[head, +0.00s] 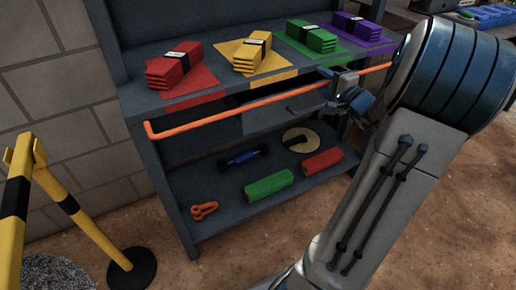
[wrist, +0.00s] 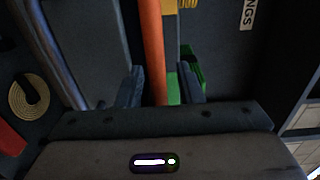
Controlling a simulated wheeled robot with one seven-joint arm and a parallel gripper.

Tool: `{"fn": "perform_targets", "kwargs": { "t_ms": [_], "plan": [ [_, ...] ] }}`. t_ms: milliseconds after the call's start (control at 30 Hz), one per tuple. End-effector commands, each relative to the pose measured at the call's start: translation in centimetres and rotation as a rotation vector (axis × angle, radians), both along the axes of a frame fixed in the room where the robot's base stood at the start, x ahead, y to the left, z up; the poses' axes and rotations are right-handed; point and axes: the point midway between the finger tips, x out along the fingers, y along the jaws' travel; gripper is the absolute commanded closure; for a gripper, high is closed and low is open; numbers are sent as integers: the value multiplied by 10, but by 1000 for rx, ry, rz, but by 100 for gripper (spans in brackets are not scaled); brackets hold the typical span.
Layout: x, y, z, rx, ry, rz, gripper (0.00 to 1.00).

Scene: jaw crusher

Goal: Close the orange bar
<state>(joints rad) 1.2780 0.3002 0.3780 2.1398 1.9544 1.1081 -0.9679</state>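The orange bar (head: 225,115) is a long thin rod running across the front of the grey workbench, just below its top. Its left end is bent down in a short hook. My gripper (head: 338,84) is at the right part of the bar. In the wrist view, the orange bar (wrist: 152,45) runs down between the two fingers of my gripper (wrist: 162,78). The fingers are apart, with a gap showing between the bar and the right finger; the bar lies nearer the left finger. Whether the bar touches the left finger is unclear. My wrist hides part of the bar.
The workbench top (head: 125,98) holds red (head: 174,65), yellow (head: 252,54), green (head: 311,37) and purple (head: 357,26) stacks on mats. The lower shelf (head: 225,222) holds rolls, a dumbbell and an orange shackle. A yellow-black barrier (head: 80,215) stands at left.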

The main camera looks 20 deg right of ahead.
Motion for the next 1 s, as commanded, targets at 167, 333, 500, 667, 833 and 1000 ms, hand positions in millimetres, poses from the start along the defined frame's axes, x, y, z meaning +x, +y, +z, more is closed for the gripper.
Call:
{"fn": "perform_targets", "kwargs": {
  "t_ms": [167, 333, 500, 667, 833, 1000],
  "plan": [
    [-36, -3, 3, 1, -2, -3, 67],
    [-70, -6, 3, 1, -2, -3, 67],
    [-104, -9, 4, 1, -1, -3, 67],
    [-136, -11, 4, 2, -1, -3, 67],
    [-124, 20, 6, 3, 54, 99, 67],
    [-113, 52, 6, 3, 122, 202, 67]
  ]
}}
